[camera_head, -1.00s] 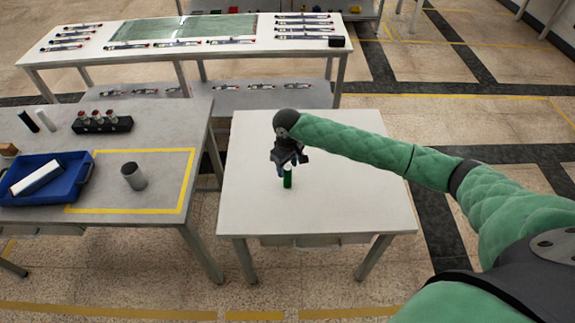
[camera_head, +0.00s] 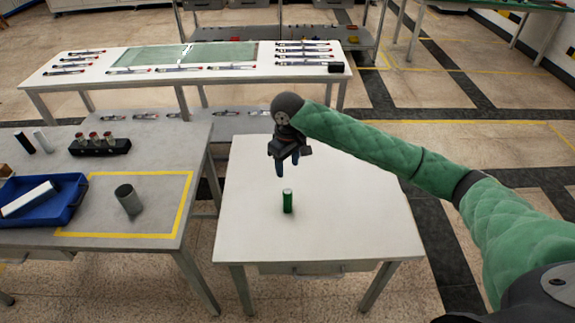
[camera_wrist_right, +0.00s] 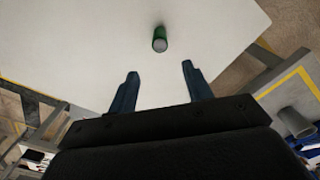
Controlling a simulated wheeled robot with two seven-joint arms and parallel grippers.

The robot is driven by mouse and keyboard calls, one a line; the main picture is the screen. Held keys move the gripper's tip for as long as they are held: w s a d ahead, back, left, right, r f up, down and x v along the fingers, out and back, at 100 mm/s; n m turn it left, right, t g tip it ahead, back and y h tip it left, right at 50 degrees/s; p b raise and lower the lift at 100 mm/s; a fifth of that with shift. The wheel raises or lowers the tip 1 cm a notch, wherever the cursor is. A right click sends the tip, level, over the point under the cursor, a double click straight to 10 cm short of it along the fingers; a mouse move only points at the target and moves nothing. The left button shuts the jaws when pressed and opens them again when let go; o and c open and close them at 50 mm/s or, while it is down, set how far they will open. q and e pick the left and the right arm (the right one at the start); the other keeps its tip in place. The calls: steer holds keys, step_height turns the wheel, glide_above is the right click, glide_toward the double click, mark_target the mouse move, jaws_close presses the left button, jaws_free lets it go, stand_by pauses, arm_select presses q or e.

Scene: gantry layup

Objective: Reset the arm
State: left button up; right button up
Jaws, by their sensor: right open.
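My right gripper (camera_head: 281,172) is open and empty, raised above the white table (camera_head: 340,215) in the head view. A green cylinder with a pale top (camera_head: 288,202) stands upright on that table, below the gripper and apart from it. In the right wrist view the two dark blue fingers (camera_wrist_right: 160,85) are spread, and the green cylinder (camera_wrist_right: 160,40) stands beyond their tips. My left gripper does not show.
A grey table at left carries a blue bin (camera_head: 62,212), a grey cup (camera_head: 129,199) inside a yellow outline, and a black rack (camera_head: 100,147). A long white table (camera_head: 110,85) stands behind. Most of the near white table is clear.

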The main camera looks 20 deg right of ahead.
steer(key=shift+r, duration=0.35)
steer(key=s+a+f+t+y, duration=0.1)
steer(key=s+a+f+y, duration=0.1)
steer(key=s+a+f, duration=0.4)
steer(key=s+a+f+t+y, duration=0.1)
steer(key=s+a+f, duration=0.35)
steer(key=s, duration=0.45)
steer(key=s+d+f+m+t+h, duration=0.1)
steer(key=s+d+f+m, duration=0.15)
steer(key=s+d, duration=0.55)
steer(key=s+d+f+m+t+h, duration=0.1)
steer(key=s+d+f+h, duration=0.2)
steer(key=s, duration=0.9)
steer(key=s+a+f+g, duration=0.1)
steer(key=s+f, duration=0.1)
steer(key=f, duration=1.9)
steer(key=s+a+f+g+y, duration=0.1)
steer(key=s+f, duration=0.1)
steer(key=f, duration=1.8)
steer(key=shift+s+f+g+y, duration=0.3)
steer(key=shift+s+f, duration=0.05)
steer(key=shift+s, duration=0.05)
